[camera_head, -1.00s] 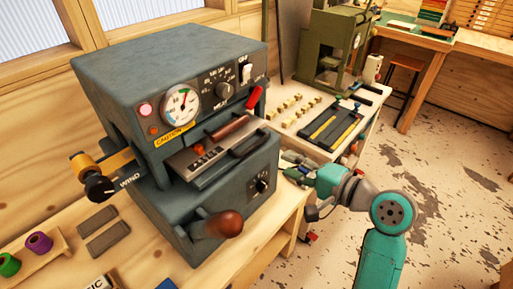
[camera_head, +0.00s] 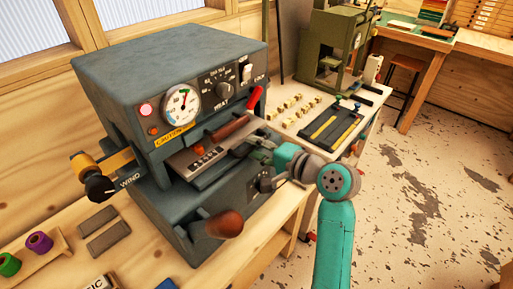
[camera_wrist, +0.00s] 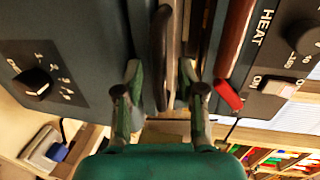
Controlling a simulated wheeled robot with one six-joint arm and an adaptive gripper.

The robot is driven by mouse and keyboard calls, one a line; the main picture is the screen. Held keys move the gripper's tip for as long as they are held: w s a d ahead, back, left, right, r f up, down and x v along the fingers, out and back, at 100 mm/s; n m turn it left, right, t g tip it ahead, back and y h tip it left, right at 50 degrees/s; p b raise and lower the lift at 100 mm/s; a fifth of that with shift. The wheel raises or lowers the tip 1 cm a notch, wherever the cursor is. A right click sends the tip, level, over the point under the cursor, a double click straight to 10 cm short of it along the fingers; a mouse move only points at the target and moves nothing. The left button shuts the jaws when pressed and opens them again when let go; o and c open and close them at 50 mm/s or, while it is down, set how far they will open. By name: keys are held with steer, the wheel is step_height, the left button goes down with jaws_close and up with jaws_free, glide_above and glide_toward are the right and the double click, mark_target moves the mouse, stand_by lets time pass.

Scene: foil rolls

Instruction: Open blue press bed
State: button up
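The blue-grey press (camera_head: 165,65) stands on the wooden bench. Its bed (camera_head: 192,165) sits in the slot at the front, bearing small type and a brown-red bar. A black loop handle (camera_wrist: 161,60) shows upright in the wrist view. My gripper (camera_head: 258,148) is at the right front of the bed. In the wrist view, my gripper (camera_wrist: 160,75) is open, with one finger on each side of the handle and gaps between. In the head view, my gripper hides most of the handle.
A red-tipped lever (camera_head: 255,97) rises just above my gripper, and a brown crank knob (camera_head: 224,224) juts out below. A side table holds a black tray (camera_head: 333,125) and several small blocks. A green press (camera_head: 335,45) stands behind.

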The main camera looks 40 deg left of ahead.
steer(key=shift+a, duration=0.1)
jaws_close()
steer(key=f+v, duration=0.2)
steer(key=v, duration=0.8)
steer(key=d+f+v, duration=0.1)
steer(key=f+v, duration=0.1)
steer(key=v, duration=0.8)
steer(key=shift+w+f, duration=0.1)
steer(key=shift+f, duration=0.05)
jaws_free()
